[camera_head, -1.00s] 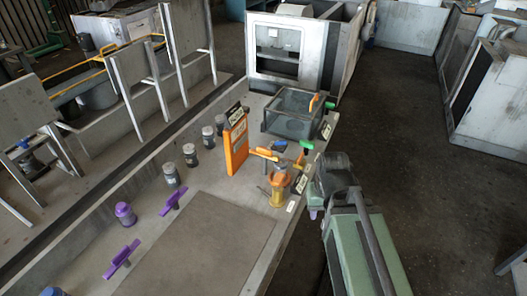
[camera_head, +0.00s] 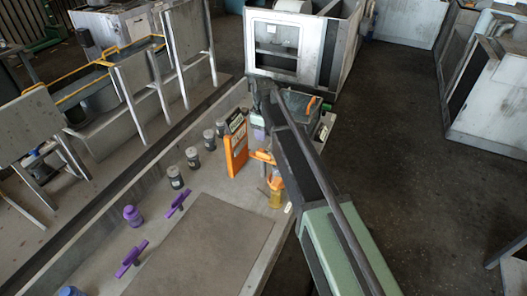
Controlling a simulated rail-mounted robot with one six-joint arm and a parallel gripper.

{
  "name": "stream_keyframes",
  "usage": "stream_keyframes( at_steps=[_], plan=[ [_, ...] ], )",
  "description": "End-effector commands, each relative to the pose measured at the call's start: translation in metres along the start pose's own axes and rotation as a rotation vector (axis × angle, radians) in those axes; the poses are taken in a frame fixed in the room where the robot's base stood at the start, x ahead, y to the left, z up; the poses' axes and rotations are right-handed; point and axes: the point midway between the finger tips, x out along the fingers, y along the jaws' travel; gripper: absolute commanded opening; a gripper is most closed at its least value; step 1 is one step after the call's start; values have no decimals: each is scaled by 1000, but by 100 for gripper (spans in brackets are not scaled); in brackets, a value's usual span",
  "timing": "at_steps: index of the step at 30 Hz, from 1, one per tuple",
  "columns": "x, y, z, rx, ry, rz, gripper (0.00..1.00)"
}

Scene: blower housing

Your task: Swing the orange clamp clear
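An orange bar-like piece (camera_head: 262,156), which looks like the clamp, lies just right of the orange upright panel (camera_head: 236,145), above a yellow-orange cup-shaped part (camera_head: 275,187). My arm covers its right end. My gripper (camera_head: 258,132) hangs from the end of the arm, over the bench. In the picture it is just above the orange bar and right of the panel's top. I cannot tell whether it touches either one. Its purple-grey tips are small and dark, so their opening is unclear.
Several dark capped jars (camera_head: 176,177) line the bench's left side. Purple handles (camera_head: 177,204) and a purple knob (camera_head: 132,216) stand nearer. A flat brown plate (camera_head: 200,248) lies clear in front.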

Motion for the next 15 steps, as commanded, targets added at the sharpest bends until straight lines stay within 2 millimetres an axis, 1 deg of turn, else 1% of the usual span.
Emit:
stream_keyframes(
  at_steps=[4, 7, 11, 15],
  plan=[
    [6, 0, 0, 0, 0, 0, 39],
    [19, 0, 1, 1, 0, 0, 39],
    [47, 0, 1, 2, 0, 0, 39],
    [82, 0, 1, 3, 0, 0, 39]
  ],
)
